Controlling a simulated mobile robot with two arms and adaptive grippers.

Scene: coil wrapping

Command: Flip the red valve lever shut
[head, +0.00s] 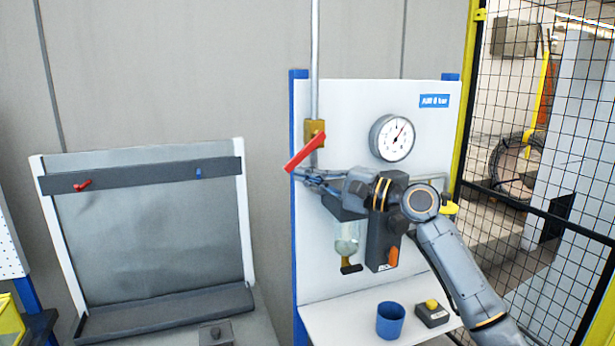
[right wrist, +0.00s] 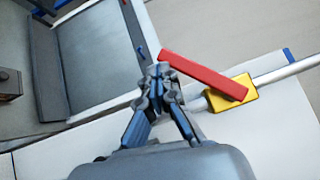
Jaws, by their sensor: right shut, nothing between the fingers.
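The red valve lever (head: 305,152) slants down and to the left from the brass-yellow valve body (head: 314,130) on the vertical grey pipe. In the right wrist view the lever (right wrist: 205,75) runs from the yellow valve body (right wrist: 232,95) to a free end close to the fingertips. My right gripper (head: 297,174) is shut and empty, with its tips just below the lever's free end. In the right wrist view its tips (right wrist: 159,72) are right beside that end; I cannot tell whether they touch. My left gripper is not in view.
A pressure gauge (head: 392,138) is on the white panel (head: 350,95), with a clear filter bowl (head: 347,238) below my right wrist. A blue cup (head: 390,320) and a yellow-button box (head: 432,313) sit on the shelf. A grey rack (head: 150,235) stands left; black mesh fencing (head: 550,180) is at right.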

